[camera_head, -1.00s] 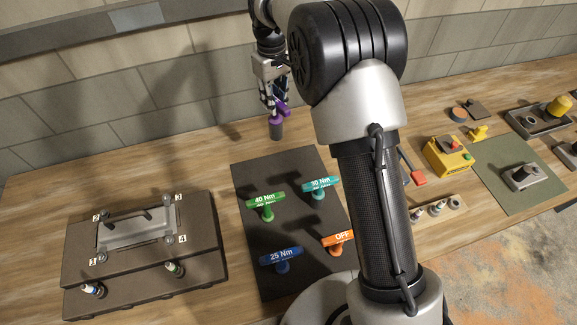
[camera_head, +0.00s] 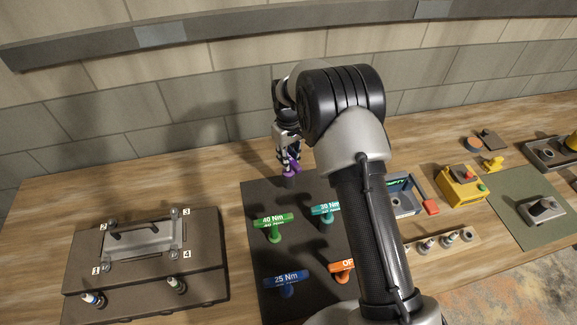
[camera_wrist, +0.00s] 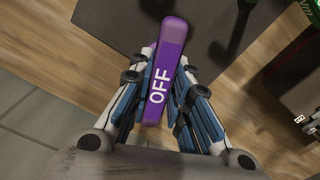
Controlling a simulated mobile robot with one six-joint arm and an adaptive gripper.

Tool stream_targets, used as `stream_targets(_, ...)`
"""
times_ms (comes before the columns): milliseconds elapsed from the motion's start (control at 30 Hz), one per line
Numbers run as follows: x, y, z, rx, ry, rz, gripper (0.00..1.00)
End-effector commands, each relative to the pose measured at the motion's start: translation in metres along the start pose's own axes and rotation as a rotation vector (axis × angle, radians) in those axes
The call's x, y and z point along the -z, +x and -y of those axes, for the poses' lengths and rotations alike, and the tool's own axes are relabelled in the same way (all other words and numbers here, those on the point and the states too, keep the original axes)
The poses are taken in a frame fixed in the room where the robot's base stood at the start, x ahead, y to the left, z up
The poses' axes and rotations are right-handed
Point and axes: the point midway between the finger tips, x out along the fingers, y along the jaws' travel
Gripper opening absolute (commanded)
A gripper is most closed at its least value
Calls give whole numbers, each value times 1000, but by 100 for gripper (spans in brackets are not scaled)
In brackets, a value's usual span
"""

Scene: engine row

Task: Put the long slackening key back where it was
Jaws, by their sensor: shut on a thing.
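My gripper (camera_head: 290,158) is shut on the purple key (camera_head: 293,168), whose bar reads OFF in the wrist view (camera_wrist: 165,75). The key hangs upright with its grey socket end (camera_head: 289,182) down, over the far edge of the dark mat (camera_head: 258,188). I cannot tell whether the socket touches the mat. On the mat stand a green 40 Nm key (camera_head: 273,222), a teal 30 Nm key (camera_head: 325,211), a blue 25 Nm key (camera_head: 286,280) and an orange OFF key (camera_head: 341,267), partly hidden by my arm.
A dark engine block (camera_head: 200,262) with a bolted plate lies left of the mat. To the right are a socket rack (camera_head: 425,246), a yellow box (camera_head: 462,190) and a green mat (camera_head: 500,225). The wall is close behind. My arm hides part of the bench.

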Motion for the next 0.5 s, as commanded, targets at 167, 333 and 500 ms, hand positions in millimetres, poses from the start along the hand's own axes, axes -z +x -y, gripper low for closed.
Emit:
stream_targets(167, 0, 19, 0, 1, 0, 1, 0)
stream_targets(333, 0, 40, 0, -1, 0, -1, 0)
stream_targets(500, 1, 40, 0, -1, 0, -3, 0)
